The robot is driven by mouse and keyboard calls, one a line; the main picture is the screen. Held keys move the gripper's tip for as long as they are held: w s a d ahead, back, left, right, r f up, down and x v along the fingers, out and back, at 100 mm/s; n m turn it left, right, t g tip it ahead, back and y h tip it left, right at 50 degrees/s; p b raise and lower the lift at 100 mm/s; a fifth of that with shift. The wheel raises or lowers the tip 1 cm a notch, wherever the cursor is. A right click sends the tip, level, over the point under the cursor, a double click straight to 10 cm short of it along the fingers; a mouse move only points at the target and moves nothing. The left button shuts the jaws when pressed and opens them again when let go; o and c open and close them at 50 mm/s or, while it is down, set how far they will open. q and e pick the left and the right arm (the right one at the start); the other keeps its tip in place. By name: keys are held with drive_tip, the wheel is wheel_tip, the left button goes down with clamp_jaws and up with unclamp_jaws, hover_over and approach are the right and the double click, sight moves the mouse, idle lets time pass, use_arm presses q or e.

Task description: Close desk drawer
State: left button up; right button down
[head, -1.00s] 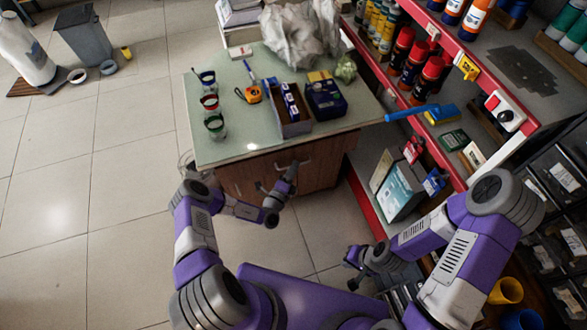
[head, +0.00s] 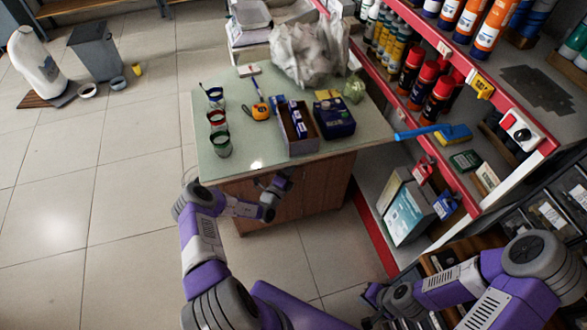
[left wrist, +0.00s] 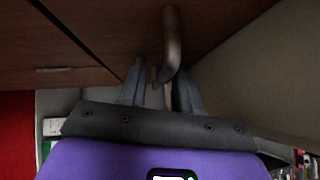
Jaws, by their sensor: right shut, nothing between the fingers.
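The desk (head: 185,130) has a pale green top and a brown wooden front (head: 300,200). My left gripper (head: 276,184) is at this front, just below the top's near edge. In the left wrist view, its two fingers (left wrist: 158,92) are apart, with a curved metal handle (left wrist: 172,40) at and between their tips. I cannot tell whether they touch it. The handle is on a dark brown wooden panel (left wrist: 110,25). How far the drawer stands out is hidden by my arm in the head view. My right gripper (head: 374,298) is shut and empty, low beside the shelving.
Glasses (head: 219,145), an orange tape measure (head: 261,112), an open box (head: 299,145) and a dark blue box (head: 334,118) stand on the desk. Red-edged shelving (head: 480,85) closes off the right side.

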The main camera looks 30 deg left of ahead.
use_arm(q)
drive_tip(key=shift+d, duration=0.1)
drive_tip(key=s+f+p, duration=0.1)
drive_tip(key=s+p, duration=0.1)
drive_tip(key=s, duration=0.5)
drive_tip(key=shift+s, duration=0.3)
idle(0.3)
